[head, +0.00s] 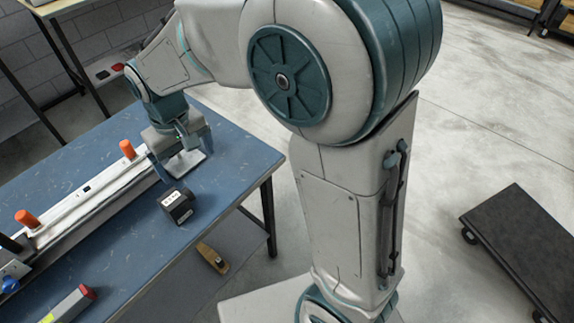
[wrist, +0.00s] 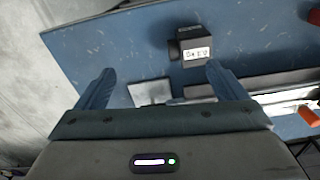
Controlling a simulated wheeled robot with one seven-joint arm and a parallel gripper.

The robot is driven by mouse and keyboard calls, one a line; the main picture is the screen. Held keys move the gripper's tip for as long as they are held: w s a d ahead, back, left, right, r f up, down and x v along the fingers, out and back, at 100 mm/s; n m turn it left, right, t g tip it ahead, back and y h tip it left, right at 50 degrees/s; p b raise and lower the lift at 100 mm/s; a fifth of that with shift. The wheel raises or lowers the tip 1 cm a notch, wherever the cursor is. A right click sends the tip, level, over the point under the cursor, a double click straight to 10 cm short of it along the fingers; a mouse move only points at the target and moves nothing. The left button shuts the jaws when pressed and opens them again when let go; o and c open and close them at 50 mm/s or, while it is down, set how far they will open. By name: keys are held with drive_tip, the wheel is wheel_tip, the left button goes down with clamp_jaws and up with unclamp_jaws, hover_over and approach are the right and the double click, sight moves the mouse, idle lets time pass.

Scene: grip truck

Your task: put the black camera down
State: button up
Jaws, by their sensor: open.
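The black camera (head: 177,206) is a small dark box with a white label, resting on the blue table (head: 225,160) near its front edge. In the wrist view the camera (wrist: 192,60) lies beyond my fingertips, apart from them. My gripper (head: 185,165) is open above the table, behind the camera in the head view. In the wrist view nothing is held between the fingers of my gripper (wrist: 158,74). A flat pale plate (wrist: 150,92) shows past the fingers; I cannot tell how close it is to them.
A long white rail (head: 85,205) with orange knobs (head: 127,149) runs along the table beside my gripper. A grey bar with a red end (head: 68,305) lies at the lower left. A dark wheeled platform (head: 525,240) stands on the floor at right.

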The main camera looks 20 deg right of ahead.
drive_tip(key=s+d+r+m+t, duration=0.1)
drive_tip(key=s+d+m, duration=0.1)
drive_tip(key=s+d, duration=0.4)
drive_tip(key=s+d+r+m+t, duration=0.1)
drive_tip(key=s+d+m, duration=0.2)
drive_tip(key=d, duration=1.1)
drive_tip(key=s, duration=0.3)
drive_tip(key=shift+s+r, duration=0.25)
drive_tip(key=shift+r, duration=0.15)
